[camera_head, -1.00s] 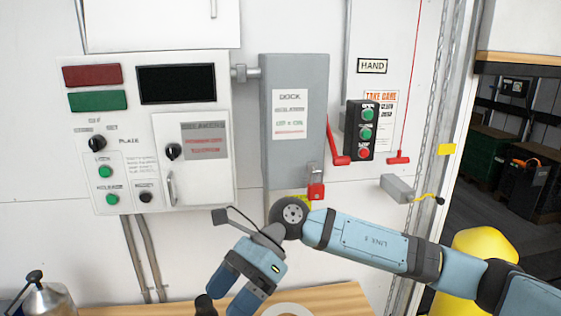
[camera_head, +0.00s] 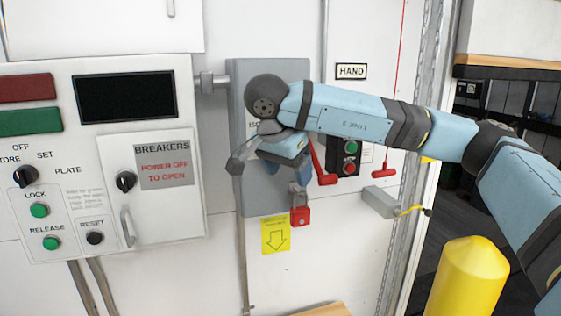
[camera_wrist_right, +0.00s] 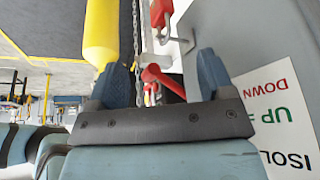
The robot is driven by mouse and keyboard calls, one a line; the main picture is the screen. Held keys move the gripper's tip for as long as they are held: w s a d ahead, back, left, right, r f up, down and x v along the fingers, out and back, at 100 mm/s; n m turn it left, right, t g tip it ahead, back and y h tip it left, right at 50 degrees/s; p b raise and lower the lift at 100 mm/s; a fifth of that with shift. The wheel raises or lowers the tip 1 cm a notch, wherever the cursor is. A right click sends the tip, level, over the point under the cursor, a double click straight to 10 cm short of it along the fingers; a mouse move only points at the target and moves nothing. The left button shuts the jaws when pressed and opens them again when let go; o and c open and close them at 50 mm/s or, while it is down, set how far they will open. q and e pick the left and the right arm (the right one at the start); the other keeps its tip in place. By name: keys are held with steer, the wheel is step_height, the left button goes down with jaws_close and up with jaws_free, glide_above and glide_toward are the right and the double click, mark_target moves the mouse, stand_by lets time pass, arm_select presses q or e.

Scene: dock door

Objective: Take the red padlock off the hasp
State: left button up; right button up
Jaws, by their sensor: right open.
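The red padlock (camera_head: 300,216) hangs from the metal hasp (camera_head: 298,193) at the lower right edge of the grey disconnect box (camera_head: 240,75). In the right wrist view the padlock (camera_wrist_right: 162,12) shows at the top, beyond the fingertips and apart from them. My right gripper (camera_head: 287,168) is in front of the box, just above the hasp, with its fingers pointing down. In the wrist view the gripper (camera_wrist_right: 164,72) is open with nothing held between its fingers. The arm hides most of the box's label. My left gripper is not in view.
A red lever (camera_head: 320,165) sits close to the right of the gripper, beside a push-button box (camera_head: 350,152). A grey bracket (camera_head: 380,201) sticks out further right. A yellow bollard (camera_head: 468,280) stands at lower right.

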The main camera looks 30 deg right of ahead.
mark_target(299, 209)
steer(key=p+x, duration=0.2)
steer(key=x, duration=0.8)
steer(key=shift+w+f, duration=0.1)
steer(key=shift+f, duration=0.1)
steer(key=shift+w+d+f, duration=0.15)
steer(key=shift+d+f, duration=0.1)
steer(key=shift+f, duration=0.4)
jaws_close()
steer(key=shift+r, duration=0.1)
steer(key=shift+r, duration=0.1)
